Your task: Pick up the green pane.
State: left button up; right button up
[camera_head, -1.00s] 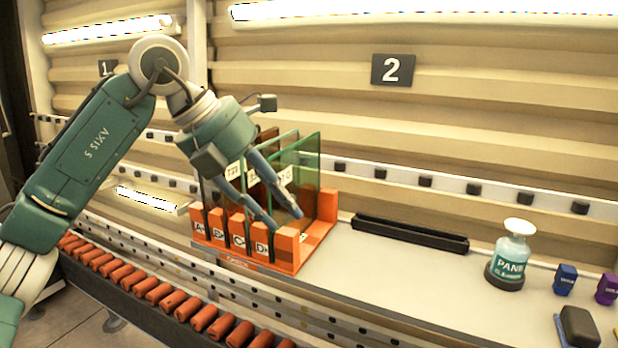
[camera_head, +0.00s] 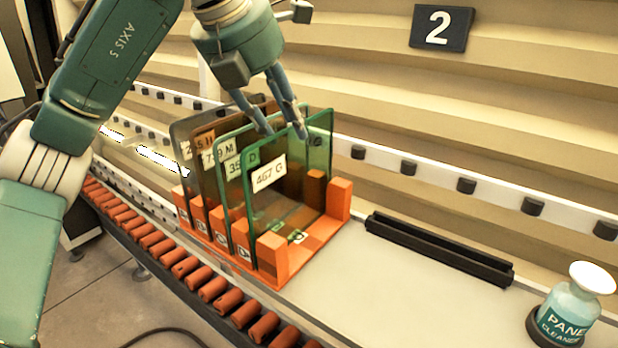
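The green pane (camera_head: 310,165), labelled "467 G", stands upright in the front slot of an orange rack (camera_head: 338,197), lettered D at its corner. Several other panes stand behind it, including a greenish one and brown-tinted ones (camera_head: 203,170) with labels such as "729 M". My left gripper (camera_head: 285,134) is over the top of the rack. Its two blue-grey fingers are apart, with their tips near the green pane's top edge. I cannot tell which side of the pane each tip is on. My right gripper is not in view.
A black slotted holder (camera_head: 438,250) lies on the grey bench right of the rack. A conveyor of orange rollers (camera_head: 185,268) runs along the front. A "2" sign (camera_head: 441,28) is on the wall.

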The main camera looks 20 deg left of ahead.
aim_at(303, 161)
pick_arm(q)
jog(key=p+x, duration=0.1)
jog(key=x, duration=0.3)
jog(key=shift+s+a+f, duration=0.15)
jog(key=shift+s, duration=0.05)
jog(key=shift+w+f, duration=0.1)
jog(key=shift+f, duration=0.15)
jog(key=p+x, duration=0.2)
jog(key=x, duration=0.1)
jog(key=p+x, duration=0.1)
jog(key=shift+w+d+f, duration=0.15)
jog(key=shift+w+d, duration=0.15)
jog(key=shift+d, duration=0.1)
jog(key=shift+w+f, duration=0.15)
jog(key=shift+f, duration=0.3)
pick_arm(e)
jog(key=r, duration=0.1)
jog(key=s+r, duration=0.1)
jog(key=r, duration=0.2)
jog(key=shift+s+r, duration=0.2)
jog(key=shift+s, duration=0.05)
pick_arm(q)
jog(key=shift+f, duration=0.1)
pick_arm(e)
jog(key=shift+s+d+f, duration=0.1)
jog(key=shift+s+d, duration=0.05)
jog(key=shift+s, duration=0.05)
